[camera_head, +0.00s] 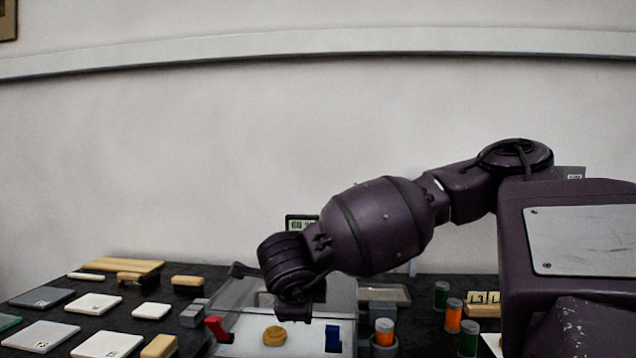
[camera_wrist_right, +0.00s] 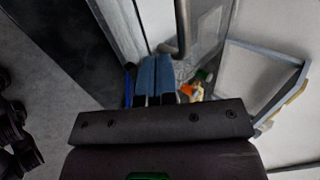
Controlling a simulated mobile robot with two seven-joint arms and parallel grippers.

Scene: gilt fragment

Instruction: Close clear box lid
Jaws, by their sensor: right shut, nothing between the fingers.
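The clear box (camera_head: 228,340) stands on the dark table at the lower middle of the head view, with a red piece (camera_head: 215,329) at its left and a blue piece (camera_head: 332,338) at its right. A tan round object (camera_head: 274,335) shows in it. Its clear lid is hard to make out, partly hidden by my right arm, and I cannot tell its angle. My right gripper (camera_head: 295,312) is over the box, low at the end of the arm; its fingers are not clear there. In the right wrist view the gripper (camera_wrist_right: 156,66) has its blue fingers together, empty. My left gripper is not in view.
White and grey tiles (camera_head: 93,303) and wooden blocks (camera_head: 188,281) lie to the left. Orange and green jars (camera_head: 454,314) and a grey tray (camera_head: 384,293) stand to the right. A small display (camera_head: 302,223) is behind the box. A plain wall closes the back.

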